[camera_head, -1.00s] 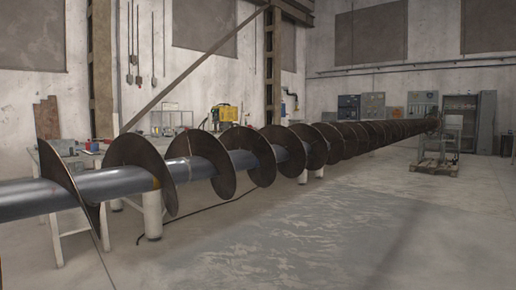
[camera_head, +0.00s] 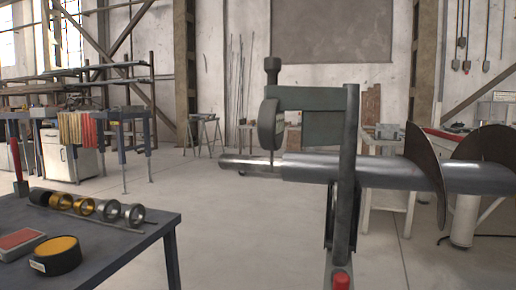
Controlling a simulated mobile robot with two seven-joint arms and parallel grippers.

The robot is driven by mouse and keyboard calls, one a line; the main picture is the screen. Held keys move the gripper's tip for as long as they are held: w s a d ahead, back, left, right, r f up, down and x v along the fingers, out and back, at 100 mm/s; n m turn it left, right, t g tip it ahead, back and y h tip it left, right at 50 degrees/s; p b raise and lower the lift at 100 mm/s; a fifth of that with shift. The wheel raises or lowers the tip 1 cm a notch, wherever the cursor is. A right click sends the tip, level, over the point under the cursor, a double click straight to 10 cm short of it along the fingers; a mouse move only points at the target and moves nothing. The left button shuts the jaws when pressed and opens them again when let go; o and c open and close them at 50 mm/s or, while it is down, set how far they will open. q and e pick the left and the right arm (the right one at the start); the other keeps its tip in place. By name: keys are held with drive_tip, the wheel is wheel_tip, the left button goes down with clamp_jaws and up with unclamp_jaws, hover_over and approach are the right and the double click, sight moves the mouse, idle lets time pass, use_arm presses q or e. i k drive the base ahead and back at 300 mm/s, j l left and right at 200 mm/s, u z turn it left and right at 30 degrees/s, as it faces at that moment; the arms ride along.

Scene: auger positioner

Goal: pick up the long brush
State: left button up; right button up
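I cannot make out a long brush for certain. A thin grey rod (camera_head: 137,232) lies on the dark table (camera_head: 140,252) at the lower left, beside a row of rings. It is too small to tell whether it is a brush. Neither of my grippers is in view.
Several metal rings (camera_head: 83,206), a black tin with a yellow top (camera_head: 56,255), a red-topped box (camera_head: 18,243) and a red-handled tool (camera_head: 18,165) are on the table. The auger shaft (camera_head: 310,169) and its green clamp stand (camera_head: 345,180) stand at right. Floor between is open.

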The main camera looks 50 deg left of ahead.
sight(15, 147)
drive_tip(key=u, duration=3.1)
